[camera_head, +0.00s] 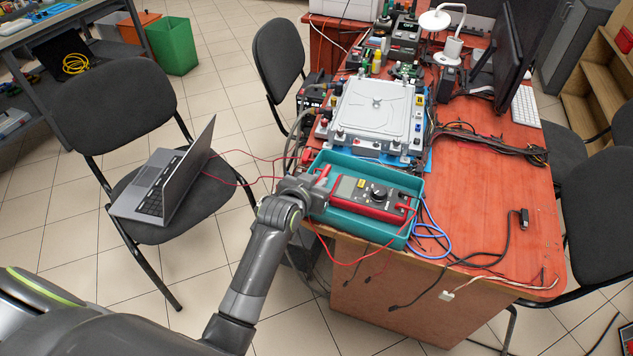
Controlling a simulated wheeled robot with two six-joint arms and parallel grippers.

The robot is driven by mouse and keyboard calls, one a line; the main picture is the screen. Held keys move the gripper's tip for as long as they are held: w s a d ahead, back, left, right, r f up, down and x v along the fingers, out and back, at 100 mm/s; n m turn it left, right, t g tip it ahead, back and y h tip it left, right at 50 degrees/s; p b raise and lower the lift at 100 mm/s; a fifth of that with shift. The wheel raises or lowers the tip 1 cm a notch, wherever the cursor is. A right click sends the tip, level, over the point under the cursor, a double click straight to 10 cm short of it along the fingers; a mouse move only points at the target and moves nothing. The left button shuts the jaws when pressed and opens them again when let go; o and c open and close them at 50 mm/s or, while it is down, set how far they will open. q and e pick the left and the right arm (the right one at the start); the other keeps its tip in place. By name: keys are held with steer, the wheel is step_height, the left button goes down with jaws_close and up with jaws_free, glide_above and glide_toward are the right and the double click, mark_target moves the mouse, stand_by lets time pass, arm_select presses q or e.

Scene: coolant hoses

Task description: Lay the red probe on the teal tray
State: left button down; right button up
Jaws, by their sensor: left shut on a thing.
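My left gripper (312,189) is at the left end of the teal tray (370,228), near its rim. It is shut on the red probe (323,172), whose red part sticks up from the jaws at a slant. The jaws hide the lower part of the probe. The teal tray sits at the near left edge of the red-topped desk. It holds a red and grey multimeter (372,195). Whether the probe touches the tray cannot be told. My right gripper is not in view.
A silver electronics box (375,110) stands behind the tray. Thin red leads hang left of the desk, and blue cable loops (431,240) lie beside the tray. A laptop (165,180) rests on a chair at the left. Desk space right of the tray is mostly clear.

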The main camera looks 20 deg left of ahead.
arm_select(q)
steer(key=shift+s+f, duration=0.15)
steer(key=shift+f, duration=0.35)
steer(key=c, duration=1.8)
jaws_free()
steer(key=shift+f, duration=0.1)
steer(key=shift+c, duration=0.2)
steer(key=shift+o, duration=0.7)
steer(key=shift+s+f, duration=0.1)
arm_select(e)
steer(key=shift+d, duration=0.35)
arm_select(q)
steer(key=shift+r, duration=0.3)
steer(key=r+v, duration=0.1)
steer(key=v, duration=1.1)
steer(key=shift+w+r+p, duration=0.2)
steer(key=shift+w+p, duration=0.1)
steer(key=shift+p, duration=0.15)
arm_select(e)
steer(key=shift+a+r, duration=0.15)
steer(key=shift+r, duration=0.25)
